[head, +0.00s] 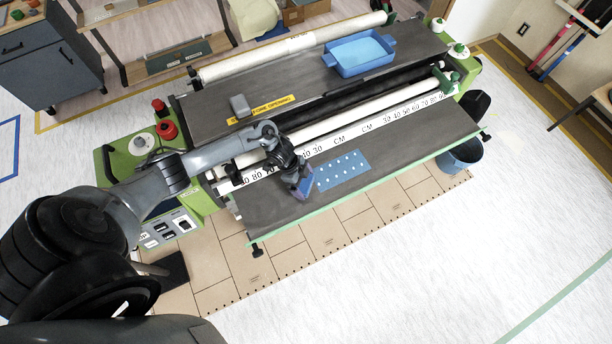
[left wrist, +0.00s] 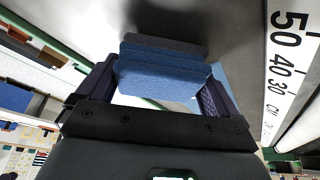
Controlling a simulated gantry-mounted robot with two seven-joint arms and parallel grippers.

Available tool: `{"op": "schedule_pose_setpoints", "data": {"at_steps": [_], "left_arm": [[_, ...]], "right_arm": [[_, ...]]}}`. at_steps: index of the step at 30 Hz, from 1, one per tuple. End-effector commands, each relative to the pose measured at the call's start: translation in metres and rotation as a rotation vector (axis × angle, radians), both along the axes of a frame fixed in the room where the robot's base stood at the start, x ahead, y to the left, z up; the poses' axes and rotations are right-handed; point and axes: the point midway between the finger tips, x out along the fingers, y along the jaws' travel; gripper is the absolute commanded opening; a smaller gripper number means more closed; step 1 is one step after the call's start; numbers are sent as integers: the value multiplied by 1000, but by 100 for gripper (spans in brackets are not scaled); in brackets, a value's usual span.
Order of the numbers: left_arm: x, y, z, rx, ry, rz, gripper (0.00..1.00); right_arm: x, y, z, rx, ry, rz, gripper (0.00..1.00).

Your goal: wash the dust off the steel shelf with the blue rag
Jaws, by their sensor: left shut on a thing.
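The steel shelf (head: 415,142) is the long dark grey plate along the front of the green wallpaper machine. My left gripper (head: 303,188) is over its left half, shut on the blue rag (head: 300,193). In the left wrist view, the folded rag (left wrist: 160,82) sits between the two fingers (left wrist: 155,92), with the grey shelf surface (left wrist: 235,30) beyond it. I cannot tell whether the rag touches the shelf. A blue sheet with white dots (head: 342,170) lies on the shelf just right of the gripper. No dust can be made out. My right gripper is out of view.
A blue tub (head: 360,68) stands on the rear plate, and a small grey block (head: 240,105) lies left of it. White rollers (head: 330,122) and a CM ruler strip (head: 340,139) run behind the shelf. The shelf's right half is clear.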

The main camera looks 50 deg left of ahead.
Motion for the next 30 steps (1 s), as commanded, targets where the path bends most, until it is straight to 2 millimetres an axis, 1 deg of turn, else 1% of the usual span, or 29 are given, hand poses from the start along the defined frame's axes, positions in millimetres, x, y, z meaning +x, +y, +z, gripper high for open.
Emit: {"op": "schedule_pose_setpoints", "data": {"at_steps": [1, 3, 6, 9, 13, 21, 22, 27, 30], "left_arm": [[3, 2, 31, 3, -12, -2, 58], [3, 1, 40, 1, -10, 1, 58], [3, 1, 56, 0, -9, 1, 58], [3, 1, 69, 0, -9, 2, 58], [3, 1, 76, 0, -8, 3, 58], [3, 1, 74, -1, -10, 3, 58], [3, 1, 74, -1, -10, 3, 90], [3, 1, 74, -1, -10, 3, 64], [3, 1, 74, -1, -10, 3, 63]], "right_arm": [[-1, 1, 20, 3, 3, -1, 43], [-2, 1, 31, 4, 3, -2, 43], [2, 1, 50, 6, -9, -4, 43], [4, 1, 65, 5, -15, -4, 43], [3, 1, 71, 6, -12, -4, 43], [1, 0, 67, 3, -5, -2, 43], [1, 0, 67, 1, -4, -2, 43], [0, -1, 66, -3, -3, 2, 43], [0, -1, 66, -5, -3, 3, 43]]}}
